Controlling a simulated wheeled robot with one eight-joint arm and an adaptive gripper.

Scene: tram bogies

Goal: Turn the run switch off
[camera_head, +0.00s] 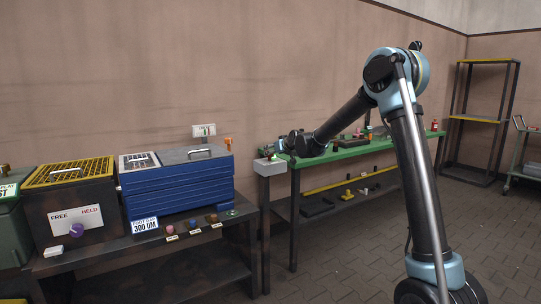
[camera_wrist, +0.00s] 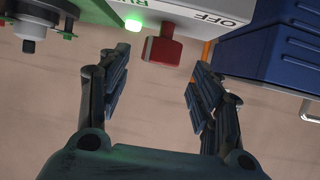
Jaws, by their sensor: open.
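The run switch is a red lever (camera_wrist: 162,50) on a pale grey box (camera_wrist: 199,17), seen in the wrist view near the top centre. The lever sits between partly hidden "RUN" lettering on the left and "OFF" on the right, nearer the lit green lamp (camera_wrist: 133,25) beside "RUN". In the head view the grey box (camera_head: 270,168) is at the green bench's left end. My gripper (camera_wrist: 155,78) is open and empty, its fingers apart on either side of the lever's line, with no contact visible. In the head view my gripper (camera_head: 280,147) is small and close above the box.
A blue drawer case (camera_head: 178,190) stands on the dark bench to the left; it also shows at right in the wrist view (camera_wrist: 290,45). A yellow-topped FREE/HELD box (camera_head: 75,195) is further left. The green bench (camera_head: 345,150) holds several small parts.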

